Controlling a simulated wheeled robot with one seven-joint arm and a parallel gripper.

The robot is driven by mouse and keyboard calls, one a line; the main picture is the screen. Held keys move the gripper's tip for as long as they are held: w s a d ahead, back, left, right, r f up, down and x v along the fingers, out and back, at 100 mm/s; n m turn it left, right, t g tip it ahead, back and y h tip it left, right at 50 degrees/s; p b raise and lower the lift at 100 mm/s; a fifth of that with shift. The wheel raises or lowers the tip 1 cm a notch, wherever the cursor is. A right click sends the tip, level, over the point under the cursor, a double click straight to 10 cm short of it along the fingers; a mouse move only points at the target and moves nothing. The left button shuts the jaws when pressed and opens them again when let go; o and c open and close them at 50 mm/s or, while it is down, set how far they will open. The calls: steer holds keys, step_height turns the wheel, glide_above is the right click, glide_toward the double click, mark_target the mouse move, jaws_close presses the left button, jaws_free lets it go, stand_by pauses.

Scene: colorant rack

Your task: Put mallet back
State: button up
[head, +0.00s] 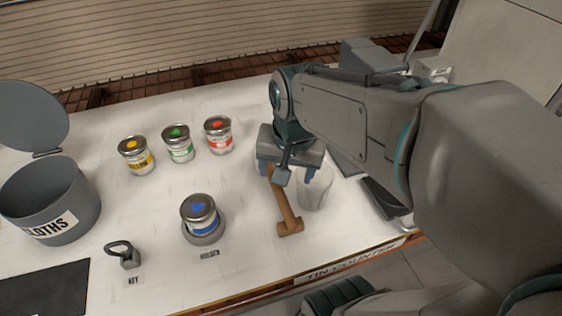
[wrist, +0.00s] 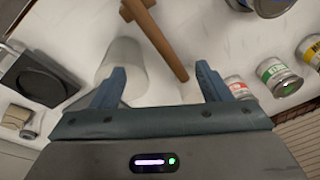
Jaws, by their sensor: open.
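The wooden mallet (head: 284,208) lies on the white counter, its brown head toward the front edge and its handle running back under my gripper. In the wrist view the mallet (wrist: 161,43) has its head at the top and its handle end between and just beyond the fingertips. My gripper (head: 287,172) is open over the handle end; its two fingers also show in the wrist view (wrist: 163,82), apart and with nothing between them gripped. Whether the fingers touch the handle cannot be told. The handle's far end is partly hidden by my gripper in the head view.
A pale cylinder (head: 315,187) stands right beside the mallet, close to one finger. A blue-marked tin (head: 200,213) sits in a round holder to the left. Yellow, green and red tins (head: 178,144) stand behind. A grey cloths bin (head: 50,200) and black key (head: 124,254) are left.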

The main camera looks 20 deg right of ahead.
steer(key=s+n, duration=0.2)
steer(key=s+f+n, duration=0.1)
steer(key=s+n, duration=0.1)
steer(key=n, duration=0.1)
steer(key=shift+f+n+t, duration=0.2)
steer(key=shift+n+t, duration=0.1)
steer(key=shift+t, duration=0.1)
